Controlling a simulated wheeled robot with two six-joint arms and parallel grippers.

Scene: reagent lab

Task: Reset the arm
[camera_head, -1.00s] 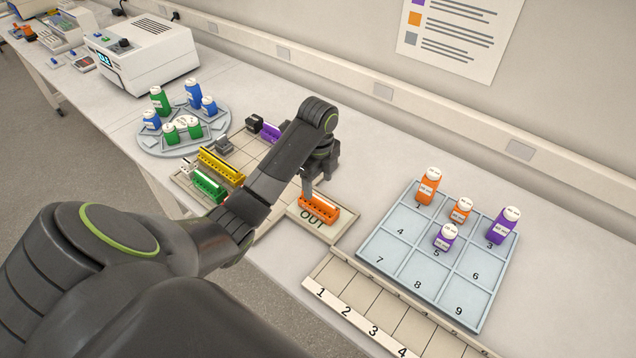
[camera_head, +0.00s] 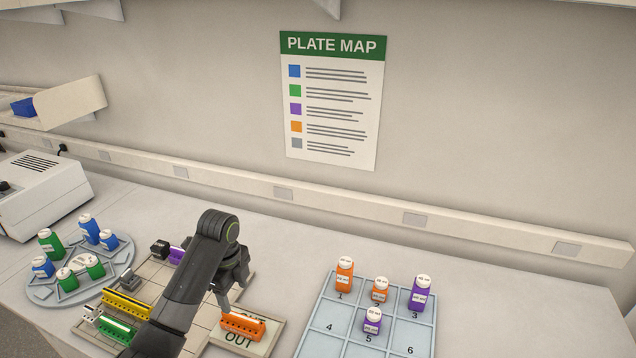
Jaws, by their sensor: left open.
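My left arm comes in from the bottom left in the head view and bends down over the rack board. My left gripper (camera_head: 224,300) points down, open, just behind and above the orange rack (camera_head: 243,325). The orange rack sits on the pad marked OUT (camera_head: 262,342). Whether the fingers touch the rack cannot be told. My right gripper is not in view.
A numbered tray (camera_head: 327,332) on the right holds orange and purple bottles. A round carousel (camera_head: 118,270) with blue and green bottles stands left. Yellow (camera_head: 126,305), green (camera_head: 117,330) and purple (camera_head: 177,255) racks lie on the board (camera_head: 200,322). A white machine (camera_head: 45,192) is far left.

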